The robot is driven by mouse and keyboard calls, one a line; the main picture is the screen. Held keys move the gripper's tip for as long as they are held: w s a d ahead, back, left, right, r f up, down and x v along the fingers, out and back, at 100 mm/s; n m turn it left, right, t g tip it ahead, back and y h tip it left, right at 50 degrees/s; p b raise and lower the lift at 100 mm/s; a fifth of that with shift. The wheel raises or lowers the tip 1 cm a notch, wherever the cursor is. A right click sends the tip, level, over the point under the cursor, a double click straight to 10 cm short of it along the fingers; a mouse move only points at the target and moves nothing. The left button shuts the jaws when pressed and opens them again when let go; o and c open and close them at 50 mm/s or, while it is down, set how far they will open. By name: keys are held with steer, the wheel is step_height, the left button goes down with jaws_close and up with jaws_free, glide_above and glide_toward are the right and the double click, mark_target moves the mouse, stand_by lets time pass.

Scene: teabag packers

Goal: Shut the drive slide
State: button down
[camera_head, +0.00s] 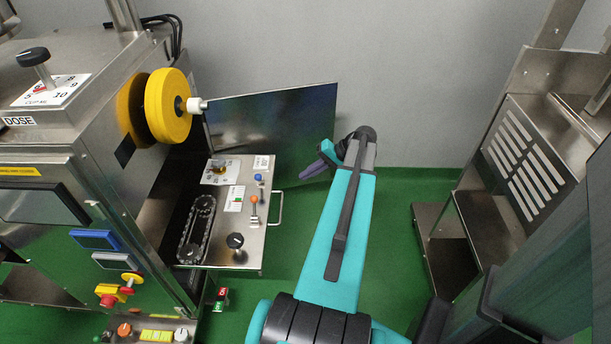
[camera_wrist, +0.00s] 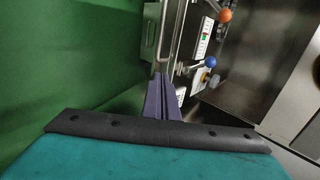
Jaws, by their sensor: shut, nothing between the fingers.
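The drive slide (camera_head: 226,248) is a steel plate standing out from the left machine. It carries a black chain drive (camera_head: 197,228), small coloured knobs and a bar handle (camera_head: 277,208) on its outer edge. My gripper (camera_head: 304,174) has purple fingers, shut and empty, to the right of the slide's far outer corner. In the wrist view the shut fingertips (camera_wrist: 162,78) appear close to the slide's outer edge and handle (camera_wrist: 151,30); I cannot tell whether they touch. The orange knob (camera_wrist: 225,15) and blue knob (camera_wrist: 210,62) show beyond them.
An open dark door panel (camera_head: 280,125) stands behind the slide. A yellow roll (camera_head: 168,107) projects above it. Red and yellow buttons (camera_head: 108,295) are on the machine front. Another steel machine (camera_head: 530,145) stands at right. Green floor (camera_head: 400,215) is clear between the machines.

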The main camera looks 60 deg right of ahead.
steer(key=shift+w+a+f, duration=0.9)
steer(key=shift+w, duration=0.5)
steer(key=shift+w+a+f, duration=0.85)
steer(key=shift+w, duration=0.55)
steer(key=shift+w+a+f, duration=0.9)
steer(key=shift+w, duration=0.5)
